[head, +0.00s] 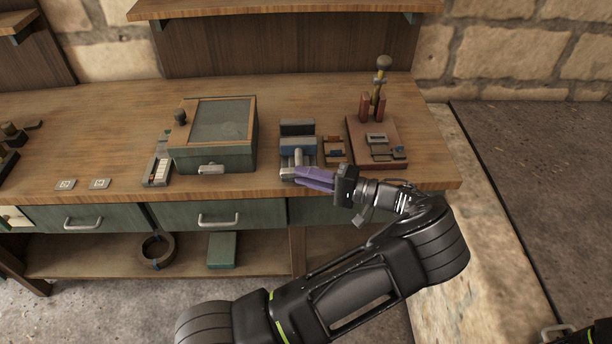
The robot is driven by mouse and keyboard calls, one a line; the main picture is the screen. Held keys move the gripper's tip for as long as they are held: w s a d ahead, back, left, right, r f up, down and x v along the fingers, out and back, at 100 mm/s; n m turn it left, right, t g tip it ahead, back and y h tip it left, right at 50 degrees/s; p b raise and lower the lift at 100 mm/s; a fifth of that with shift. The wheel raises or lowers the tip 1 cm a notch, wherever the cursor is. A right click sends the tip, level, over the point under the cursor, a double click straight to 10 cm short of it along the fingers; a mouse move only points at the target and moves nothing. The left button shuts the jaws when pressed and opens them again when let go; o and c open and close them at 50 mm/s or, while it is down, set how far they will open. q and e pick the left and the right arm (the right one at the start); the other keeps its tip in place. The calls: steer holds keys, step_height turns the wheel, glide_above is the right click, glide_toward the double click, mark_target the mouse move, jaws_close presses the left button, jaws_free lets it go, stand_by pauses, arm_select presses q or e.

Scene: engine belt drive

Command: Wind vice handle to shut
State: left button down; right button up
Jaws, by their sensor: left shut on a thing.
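The vice (297,129) is a small grey and blue block with jaws, near the front edge of the wooden workbench. Its screw comes out toward me, and the handle (287,174) is at its front end. My left gripper (303,176) has purple fingers and reaches in from the right side of the vice. It is shut on the vice handle, and the fingers hide most of it. I cannot tell clearly how wide the jaw gap is. My right gripper is not in view; only a dark arm part shows at the bottom right corner.
A green box with a glass lid (219,120) stands left of the vice. Small brown blocks (334,150) and a reddish board with a upright tool (376,140) are on the right. Drawers (220,217) lie below the bench edge. The bench's left middle is mostly clear.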

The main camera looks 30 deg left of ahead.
arm_select(q)
steer(key=shift+s+d+f, duration=0.1)
steer(key=shift+s+f, duration=0.1)
steer(key=shift+s, duration=0.05)
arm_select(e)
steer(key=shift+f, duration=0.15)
arm_select(q)
steer(key=c, duration=1.5)
jaws_free()
steer(key=shift+r, duration=0.1)
steer(key=shift+o, duration=0.9)
steer(key=shift+w, duration=0.1)
